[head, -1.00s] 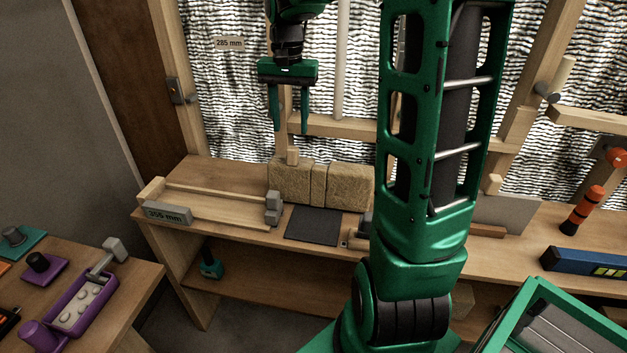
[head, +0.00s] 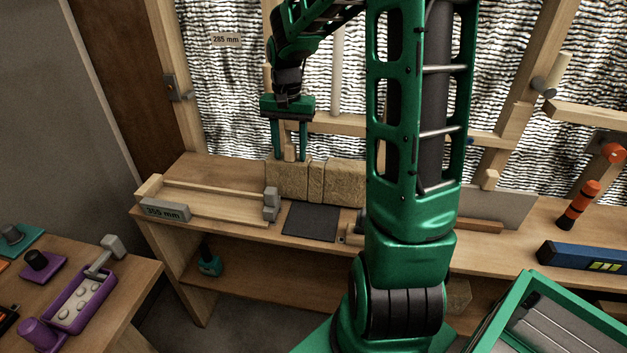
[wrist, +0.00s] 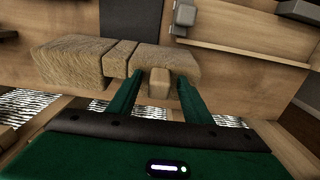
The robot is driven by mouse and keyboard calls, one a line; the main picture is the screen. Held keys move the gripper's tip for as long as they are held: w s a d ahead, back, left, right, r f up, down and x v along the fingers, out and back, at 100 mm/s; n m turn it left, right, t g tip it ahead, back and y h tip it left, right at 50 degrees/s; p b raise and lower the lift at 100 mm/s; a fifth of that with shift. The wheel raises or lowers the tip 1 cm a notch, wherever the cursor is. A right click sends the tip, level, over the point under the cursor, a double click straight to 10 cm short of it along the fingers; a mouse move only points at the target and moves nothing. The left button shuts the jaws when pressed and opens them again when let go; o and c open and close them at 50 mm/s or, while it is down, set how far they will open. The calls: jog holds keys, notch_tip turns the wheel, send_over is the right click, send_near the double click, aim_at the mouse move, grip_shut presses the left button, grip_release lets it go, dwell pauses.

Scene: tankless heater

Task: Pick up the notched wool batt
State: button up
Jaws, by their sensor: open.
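A row of tan, fibrous wool batts stands on the bench against the back wall. The left batt (head: 287,182) carries a small pale wooden block (head: 290,153) at its top back. A narrow batt (head: 316,181) and a wider batt (head: 345,183) stand to its right. I cannot make out which one is notched. In the wrist view the left batt (wrist: 168,58) is at the right of the row, with the wooden block (wrist: 159,84) at its near side. My gripper (head: 290,157) is open, pointing down, its fingers either side of the block. In the wrist view (wrist: 161,76) the fingers look apart from the block.
A wooden frame marked 355 mm (head: 165,210) lies left of the batts, with a grey clamp (head: 270,204) at its end. A dark mat (head: 311,221) lies in front. My arm hides the bench further right. A wall of foil lining and studs stands close behind.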

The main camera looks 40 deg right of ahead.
grip_shut()
